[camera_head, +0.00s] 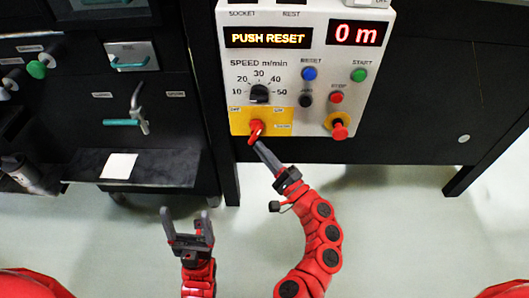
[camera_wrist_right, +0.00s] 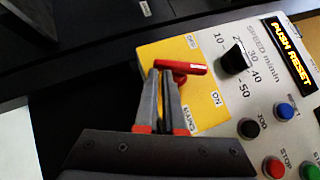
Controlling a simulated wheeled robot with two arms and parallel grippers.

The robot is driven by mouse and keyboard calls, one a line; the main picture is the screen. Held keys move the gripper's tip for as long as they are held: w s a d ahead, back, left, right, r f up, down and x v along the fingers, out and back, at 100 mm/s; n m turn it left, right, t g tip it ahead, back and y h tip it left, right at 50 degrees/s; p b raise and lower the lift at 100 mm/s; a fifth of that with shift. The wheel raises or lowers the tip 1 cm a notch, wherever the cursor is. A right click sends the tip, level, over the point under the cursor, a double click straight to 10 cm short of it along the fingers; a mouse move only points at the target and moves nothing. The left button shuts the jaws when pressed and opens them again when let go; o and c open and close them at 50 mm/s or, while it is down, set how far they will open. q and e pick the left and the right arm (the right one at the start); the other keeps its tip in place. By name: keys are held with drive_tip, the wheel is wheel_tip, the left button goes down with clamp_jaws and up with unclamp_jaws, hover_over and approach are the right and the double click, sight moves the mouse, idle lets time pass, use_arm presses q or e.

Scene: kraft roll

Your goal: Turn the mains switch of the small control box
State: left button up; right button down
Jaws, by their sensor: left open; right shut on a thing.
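The control box (camera_head: 305,20) is a light grey panel with a yellow plate (camera_head: 240,123) at its lower left. On that plate sits the red mains switch (camera_head: 256,128), with OFF and ON labels near it. In the right wrist view the switch's red handle (camera_wrist_right: 185,67) lies across between the OFF and ON labels. My right gripper (camera_head: 257,143) is at the switch, its fingers shut on the handle's near end; the fingers also show in the right wrist view (camera_wrist_right: 163,78). My left gripper (camera_head: 186,213) is open and empty, low in front of the dark cabinet, away from the box.
The box's displays read PUSH RESET (camera_head: 268,38) and 0 m (camera_head: 358,33). Beside the switch are a speed knob (camera_head: 259,93), several buttons and a red stop knob (camera_head: 340,131). A dark cabinet (camera_head: 135,80) with a ledge stands left. Pale floor below is open.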

drive_tip(key=shift+a+f+b, duration=0.15)
drive_tip(key=shift+a+b, duration=0.15)
drive_tip(key=shift+a, duration=0.15)
idle(0.5)
idle(0.5)
